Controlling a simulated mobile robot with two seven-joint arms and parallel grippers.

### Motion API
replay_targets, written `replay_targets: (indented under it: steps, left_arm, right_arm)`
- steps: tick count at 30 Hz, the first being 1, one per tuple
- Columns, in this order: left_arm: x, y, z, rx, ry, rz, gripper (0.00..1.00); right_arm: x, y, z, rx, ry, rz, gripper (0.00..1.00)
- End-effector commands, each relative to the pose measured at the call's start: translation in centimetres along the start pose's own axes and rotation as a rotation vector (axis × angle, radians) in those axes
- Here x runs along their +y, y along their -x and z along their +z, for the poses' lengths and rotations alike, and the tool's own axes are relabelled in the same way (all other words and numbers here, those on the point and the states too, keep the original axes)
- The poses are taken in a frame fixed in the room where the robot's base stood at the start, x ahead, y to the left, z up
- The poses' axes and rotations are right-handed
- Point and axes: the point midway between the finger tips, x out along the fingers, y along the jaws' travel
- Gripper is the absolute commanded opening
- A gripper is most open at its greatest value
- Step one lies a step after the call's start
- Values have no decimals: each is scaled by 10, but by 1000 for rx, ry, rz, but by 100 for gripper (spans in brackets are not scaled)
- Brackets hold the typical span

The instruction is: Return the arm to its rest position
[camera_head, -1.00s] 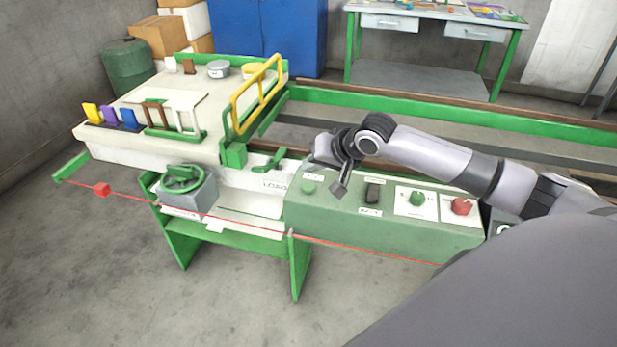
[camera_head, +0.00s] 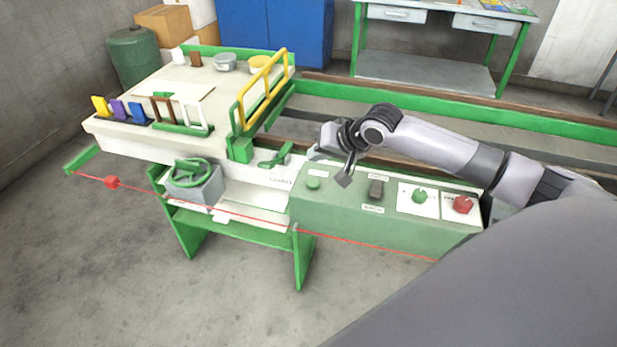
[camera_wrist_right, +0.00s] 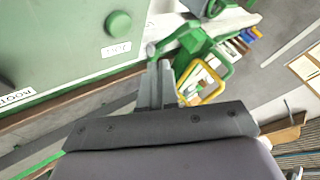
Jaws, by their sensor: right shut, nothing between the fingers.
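My right arm (camera_head: 440,145) reaches in from the right in the head view. Its gripper (camera_head: 345,181) is shut and empty, pointing down above the green control box (camera_head: 345,212), between the green button (camera_head: 313,183) and the black switch (camera_head: 376,188). In the right wrist view the closed fingers (camera_wrist_right: 157,75) show in the middle. The control box (camera_wrist_right: 60,45) and its green button (camera_wrist_right: 118,24) are to their upper left there. Whether the fingertips touch the box is hard to tell, but they appear above it. My left gripper is in neither view.
A red knob (camera_head: 463,205) and a green knob (camera_head: 419,195) sit on the box's right part. A green lever (camera_head: 277,155) and yellow rail (camera_head: 262,88) stand to the left. A red cord (camera_head: 240,217) runs along the machine's front. The floor in front is clear.

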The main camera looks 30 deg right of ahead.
Motion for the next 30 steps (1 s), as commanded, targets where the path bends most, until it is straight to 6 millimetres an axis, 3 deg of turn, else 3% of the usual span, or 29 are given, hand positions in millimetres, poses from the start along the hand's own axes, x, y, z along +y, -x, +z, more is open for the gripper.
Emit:
replay_targets:
  steps: [7, 11, 14, 21, 30]
  left_arm:
    - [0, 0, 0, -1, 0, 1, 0]
    - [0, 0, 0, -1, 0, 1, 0]
    - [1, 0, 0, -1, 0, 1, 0]
    - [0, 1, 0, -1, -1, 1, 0]
    - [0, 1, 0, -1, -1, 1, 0]
  right_arm:
    - [0, 0, 1, -1, 2, -1, 0]
    - [-3, -10, 19, -12, 37, -18, 0]
    - [-7, -24, 52, -25, 104, -52, 0]
    - [-14, -49, 156, -10, 306, -152, 0]
    - [-1, -38, 261, 78, 496, -169, 0]
